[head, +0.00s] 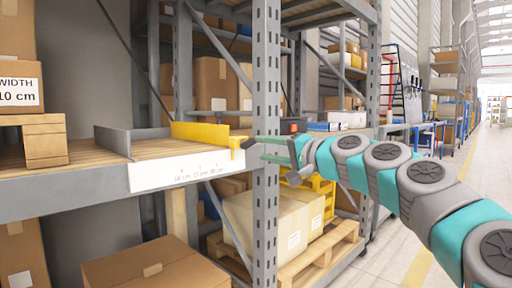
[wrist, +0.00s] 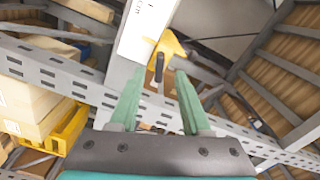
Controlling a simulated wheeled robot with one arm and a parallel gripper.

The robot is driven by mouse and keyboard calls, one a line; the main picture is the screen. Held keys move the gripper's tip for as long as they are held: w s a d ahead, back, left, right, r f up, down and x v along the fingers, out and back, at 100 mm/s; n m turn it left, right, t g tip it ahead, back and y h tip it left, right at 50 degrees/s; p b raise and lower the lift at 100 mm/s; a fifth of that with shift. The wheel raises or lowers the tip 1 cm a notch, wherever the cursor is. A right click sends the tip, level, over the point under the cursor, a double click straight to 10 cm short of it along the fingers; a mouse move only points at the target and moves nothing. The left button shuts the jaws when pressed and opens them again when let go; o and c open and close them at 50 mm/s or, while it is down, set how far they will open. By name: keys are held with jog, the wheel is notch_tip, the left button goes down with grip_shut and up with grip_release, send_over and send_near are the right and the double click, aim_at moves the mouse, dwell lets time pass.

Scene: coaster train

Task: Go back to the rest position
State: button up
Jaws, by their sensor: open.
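My gripper (head: 264,149) is at the end of my arm, in front of the grey shelf post at the picture's middle. In the wrist view, its two teal fingers (wrist: 159,76) are apart. Nothing is held between them. A yellow slide (head: 205,133) stands on the shelf, with its hooked end hanging at the shelf's right corner, just left of my fingertips. In the wrist view, this yellow end (wrist: 168,47) and a dark knob lie just beyond the fingertips. I cannot tell whether anything touches.
A grey shelf post (head: 266,90) rises close by my gripper. The shelf edge carries a white scale label (head: 185,172). A width sign (head: 20,92) is on a box at left. Cartons on a pallet (head: 320,262) are below. The aisle floor (head: 480,185) at right is clear.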

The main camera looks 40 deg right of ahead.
jog(key=shift+s, duration=0.9)
jog(key=w+a+f+n+g+y, duration=0.25)
jog(key=a+f, duration=0.25)
jog(key=a, duration=0.6)
jog(key=w+a+f+n+g+y, duration=0.1)
jog(key=a+f+n+g+y, duration=0.2)
jog(key=a, duration=0.7)
jog(key=s+a+f+n+g+h, duration=0.1)
jog(key=s+a+f+n+g, duration=0.15)
jog(key=a+f, duration=0.4)
jog(key=s+a+f+n+g+h, duration=0.1)
jog(key=s+a+f+n+g, duration=0.15)
jog(key=a+f, duration=0.35)
jog(key=s+a+f+n+g+h, duration=0.25)
jog(key=s+f+g, duration=0.25)
jog(key=s+f, duration=0.65)
jog(key=s+d+f+g+h, duration=0.2)
jog(key=s+d+f+g, duration=0.2)
jog(key=s+f, duration=0.7)
notch_tip(320, 180, up, 15)
jog(key=p, duration=1.4)
jog(key=shift+s+a, duration=0.15)
jog(key=shift+s, duration=0.3)
